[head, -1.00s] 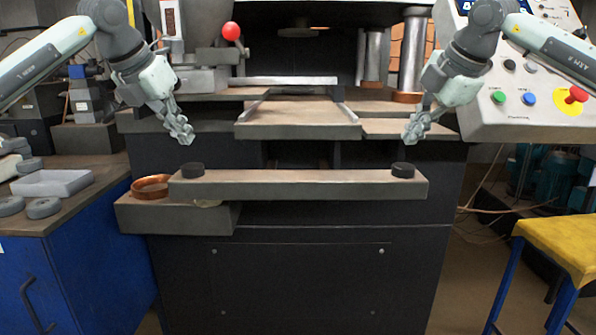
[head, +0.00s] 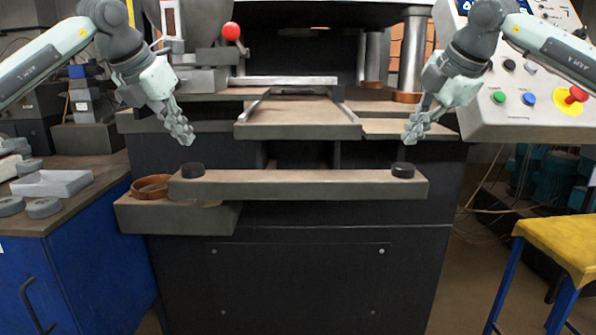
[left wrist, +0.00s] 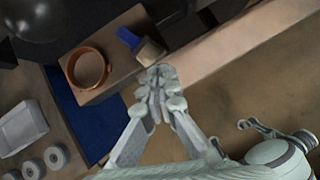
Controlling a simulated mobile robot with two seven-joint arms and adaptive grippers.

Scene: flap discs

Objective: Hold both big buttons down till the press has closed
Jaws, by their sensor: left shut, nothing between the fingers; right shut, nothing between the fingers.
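Two big black buttons sit at the ends of a grey bar (head: 300,185) across the front of the press (head: 300,270): the left button (head: 192,170) and the right button (head: 403,171). My left gripper (head: 187,142) is shut and empty, its tips a little above the left button with a gap between. My right gripper (head: 409,140) is shut and empty, a little above the right button, also apart from it. In the left wrist view my left gripper's fingers (left wrist: 157,78) are together over the bar's end, and the left button cannot be made out.
A copper ring (head: 150,186) lies on a ledge left of the bar; a blue-handled brush (left wrist: 130,39) lies near it in the left wrist view. A control panel (head: 530,85) stands right. A blue bench (head: 75,260) with grey discs is left, a yellow stool (head: 560,245) right.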

